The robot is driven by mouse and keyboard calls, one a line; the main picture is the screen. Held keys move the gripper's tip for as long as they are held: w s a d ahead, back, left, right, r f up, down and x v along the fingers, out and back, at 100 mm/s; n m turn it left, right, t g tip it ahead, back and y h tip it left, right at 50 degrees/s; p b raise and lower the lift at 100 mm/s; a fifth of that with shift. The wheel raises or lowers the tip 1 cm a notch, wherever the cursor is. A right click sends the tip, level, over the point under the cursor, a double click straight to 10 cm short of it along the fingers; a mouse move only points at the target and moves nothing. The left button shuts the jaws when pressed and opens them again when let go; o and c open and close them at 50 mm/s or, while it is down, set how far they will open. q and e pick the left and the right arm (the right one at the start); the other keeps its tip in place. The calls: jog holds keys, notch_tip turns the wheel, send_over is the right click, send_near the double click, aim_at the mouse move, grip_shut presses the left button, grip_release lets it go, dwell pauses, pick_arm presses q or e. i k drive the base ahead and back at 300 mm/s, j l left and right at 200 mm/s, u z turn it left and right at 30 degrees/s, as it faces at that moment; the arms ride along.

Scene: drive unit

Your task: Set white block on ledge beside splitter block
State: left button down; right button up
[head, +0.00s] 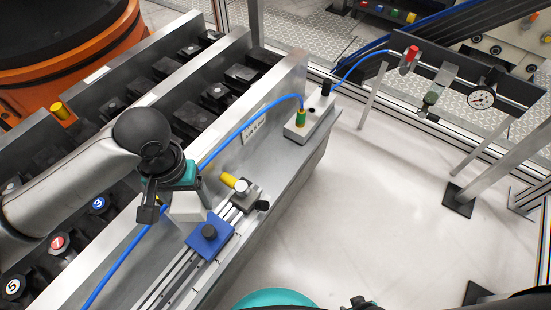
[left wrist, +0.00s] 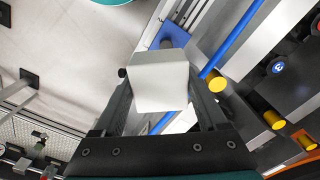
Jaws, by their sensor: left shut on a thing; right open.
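The white block (head: 186,208) is in the jaws of my left gripper (head: 172,205), held over the metal rail at the front of the machine. In the left wrist view the white block (left wrist: 160,82) sits between both fingers and is gripped. The splitter block (head: 308,122) is pale, with a green and a black fitting, and stands at the far right end of the steel ledge (head: 278,160). The white block is well apart from it, to the lower left. Whether the white block touches anything below is hidden.
A blue hose (head: 240,130) runs past my left gripper to the green fitting; another leads to a red connector (head: 410,55). A blue clamp (head: 208,240) and a yellow-knobbed fixture (head: 240,189) sit on the rail. The ledge between fixture and splitter block looks bare.

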aim_at(277, 161)
jog(key=u, duration=0.35)
jog(key=i+l+u, duration=0.1)
jog(key=u, duration=0.2)
jog(key=l+u, duration=0.15)
jog(key=u, duration=0.2)
jog(key=i+l+u, duration=0.15)
jog(key=l+u, duration=0.25)
jog(key=l, duration=0.45)
jog(key=l+u, duration=0.35)
jog(key=l, duration=1.45)
